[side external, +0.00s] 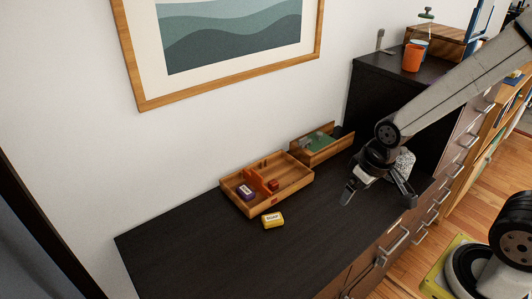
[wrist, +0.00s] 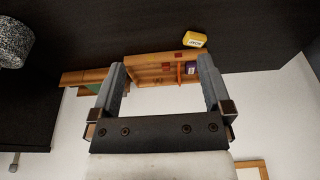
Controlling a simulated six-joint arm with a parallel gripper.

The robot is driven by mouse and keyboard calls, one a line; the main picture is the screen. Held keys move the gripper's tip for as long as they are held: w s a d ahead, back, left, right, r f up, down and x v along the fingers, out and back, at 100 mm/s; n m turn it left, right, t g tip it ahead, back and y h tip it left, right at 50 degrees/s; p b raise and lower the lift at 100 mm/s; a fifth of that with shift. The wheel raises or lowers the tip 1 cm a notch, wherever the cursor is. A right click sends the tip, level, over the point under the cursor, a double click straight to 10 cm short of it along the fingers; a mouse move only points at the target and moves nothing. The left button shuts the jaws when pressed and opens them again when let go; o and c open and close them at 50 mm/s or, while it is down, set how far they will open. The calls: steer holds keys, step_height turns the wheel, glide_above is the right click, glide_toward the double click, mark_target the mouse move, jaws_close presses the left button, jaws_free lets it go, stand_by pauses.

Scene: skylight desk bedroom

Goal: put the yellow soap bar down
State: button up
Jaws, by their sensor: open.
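The yellow soap bar (side external: 273,220) lies on the dark desk top, just in front of the wooden tray (side external: 236,204) and apart from my gripper. It also shows in the wrist view (wrist: 194,40), beyond the tray. My gripper (side external: 380,194) is open and empty, above the desk to the right of the soap, with its fingers spread. In the wrist view its two fingers (wrist: 162,85) stand wide apart with nothing held between them.
The tray holds a purple box (side external: 245,191) and a small red block (side external: 273,184). A second wooden box (side external: 318,155) with a green item stands behind it. A taller dark cabinet (side external: 375,75) bears an orange cup (side external: 413,57). The desk's left part is clear.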

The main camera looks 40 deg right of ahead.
steer(key=shift+w, duration=0.1)
steer(key=m+g, duration=0.2)
steer(key=m, duration=0.2)
glide_toward(272, 218)
steer(key=shift+d+f, duration=0.4)
steer(key=shift+d, duration=0.05)
steer(key=shift+w+a+f+m+g, duration=0.3)
steer(key=shift+f, duration=0.25)
steer(key=shift+f, duration=1.25)
steer(key=shift+f, duration=0.2)
steer(key=shift+f, duration=2.4)
